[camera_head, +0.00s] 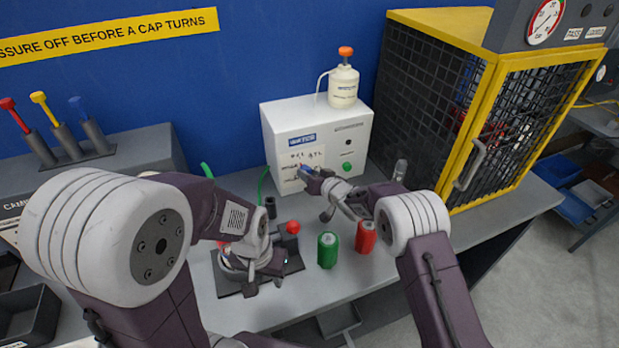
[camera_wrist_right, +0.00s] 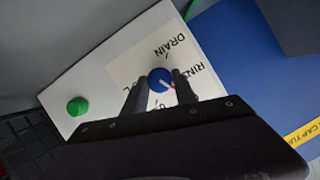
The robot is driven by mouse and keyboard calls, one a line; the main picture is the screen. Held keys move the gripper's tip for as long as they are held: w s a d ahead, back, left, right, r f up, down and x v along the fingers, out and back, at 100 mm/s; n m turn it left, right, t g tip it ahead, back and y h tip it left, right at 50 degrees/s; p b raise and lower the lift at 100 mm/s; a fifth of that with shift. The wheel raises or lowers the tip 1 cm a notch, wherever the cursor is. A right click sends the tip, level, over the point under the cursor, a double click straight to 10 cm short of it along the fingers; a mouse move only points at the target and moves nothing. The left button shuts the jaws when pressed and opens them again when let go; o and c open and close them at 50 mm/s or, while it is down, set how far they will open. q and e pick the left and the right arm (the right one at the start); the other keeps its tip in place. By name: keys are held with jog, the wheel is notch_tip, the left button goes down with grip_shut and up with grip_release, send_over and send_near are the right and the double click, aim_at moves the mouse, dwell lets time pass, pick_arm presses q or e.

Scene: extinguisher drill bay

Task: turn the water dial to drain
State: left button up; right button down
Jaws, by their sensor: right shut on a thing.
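The blue water dial (camera_wrist_right: 160,79) sits on the front panel of the white machine (camera_head: 348,132). In the right wrist view my right gripper (camera_wrist_right: 156,84) has its two fingers closed around the dial. The dial's white and red mark points to the lower right, away from DRAIN and toward the RINSE side. DRAIN is printed above the dial; other labels are partly hidden by the fingers. In the head view my right gripper (camera_head: 308,173) is at the panel and largely covers the dial. My left gripper (camera_head: 262,278) is low over the black fixture; its jaws are unclear.
A green button (camera_wrist_right: 77,106) is on the same panel. A white bottle (camera_head: 343,86) with an orange cap stands on the machine. Green (camera_head: 328,250) and red (camera_head: 366,236) cylinders stand in front. A yellow-framed cage (camera_head: 489,130) is at right.

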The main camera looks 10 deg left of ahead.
dwell(0.3)
jog(key=c, duration=1)
grip_release()
jog(key=b+v, duration=0.1)
jog(key=v, duration=0.8)
